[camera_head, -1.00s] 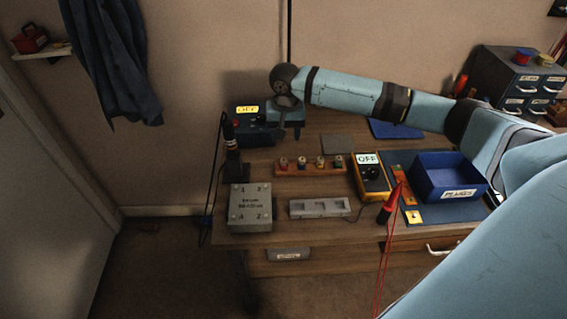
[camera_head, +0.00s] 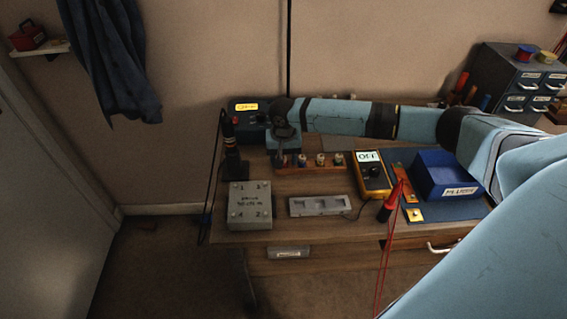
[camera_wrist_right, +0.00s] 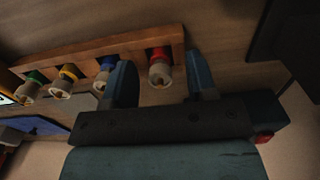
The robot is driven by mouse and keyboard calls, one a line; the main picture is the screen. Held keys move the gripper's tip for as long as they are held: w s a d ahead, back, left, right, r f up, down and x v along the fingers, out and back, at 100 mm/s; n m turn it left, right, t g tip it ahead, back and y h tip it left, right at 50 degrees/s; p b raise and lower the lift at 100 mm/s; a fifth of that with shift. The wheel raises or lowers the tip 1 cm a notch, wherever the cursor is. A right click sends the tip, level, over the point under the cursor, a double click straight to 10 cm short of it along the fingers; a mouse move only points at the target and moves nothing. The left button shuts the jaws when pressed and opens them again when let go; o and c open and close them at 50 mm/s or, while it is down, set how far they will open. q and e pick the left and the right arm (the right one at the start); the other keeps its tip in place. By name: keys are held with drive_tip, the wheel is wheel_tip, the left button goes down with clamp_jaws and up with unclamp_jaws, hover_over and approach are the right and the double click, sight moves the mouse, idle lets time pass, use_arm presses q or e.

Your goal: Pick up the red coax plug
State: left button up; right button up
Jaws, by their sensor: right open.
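The red coax plug (camera_wrist_right: 160,74) stands at the end of a wooden rack (camera_wrist_right: 95,54), with a red ring and a pale body. In the right wrist view it shows between the two fingers of my right gripper (camera_wrist_right: 161,66), which is open, with a gap on both sides. Blue (camera_wrist_right: 106,72), yellow (camera_wrist_right: 64,84) and green (camera_wrist_right: 33,87) ringed plugs stand along the same rack. The left finger partly hides the blue plug. In the head view my right gripper (camera_head: 283,157) is over the left end of the rack (camera_head: 315,169) and hides most of the red plug.
A grey numbered box (camera_head: 250,205) and a grey tray with recesses (camera_head: 320,206) lie in front. A yellow meter (camera_head: 372,177) and a blue bin (camera_head: 447,177) are to the right. A dark stand (camera_head: 232,155) is close left of the gripper.

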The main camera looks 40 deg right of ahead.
clamp_jaws()
drive_tip(key=shift+r, duration=0.1)
